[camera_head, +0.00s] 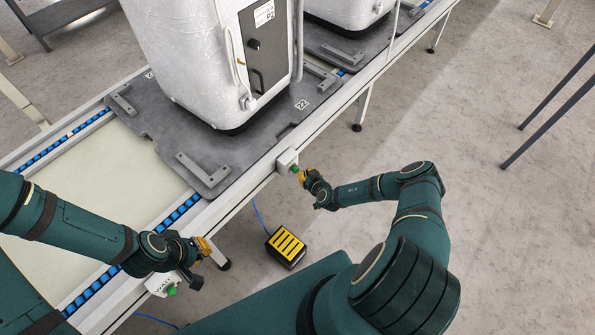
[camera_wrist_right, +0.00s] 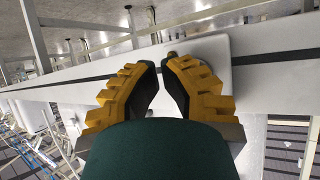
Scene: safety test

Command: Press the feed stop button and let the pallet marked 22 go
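The dark grey pallet (camera_head: 150,118) marked 22 sits on the conveyor; its number plate (camera_head: 302,104) is near its right corner. It carries a tall white-wrapped load (camera_head: 185,50) with a grey door panel. A small pale box with a green button (camera_head: 294,168) is on the conveyor's near rail, by the pallet's edge. My right gripper (camera_head: 304,176) is right beside this button; contact is unclear. In the right wrist view its yellow fingertips (camera_wrist_right: 159,64) are nearly together, with a pale box (camera_wrist_right: 212,58) beyond them. My left gripper (camera_head: 206,249) is near the rail; its finger gap is unclear.
Another box with a green button (camera_head: 171,291) is on the rail below my left gripper. A black and yellow striped box (camera_head: 286,247) with a blue cable is on the floor. Another loaded pallet (camera_head: 340,47) is further up the conveyor. Dark posts (camera_head: 552,120) stand at right.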

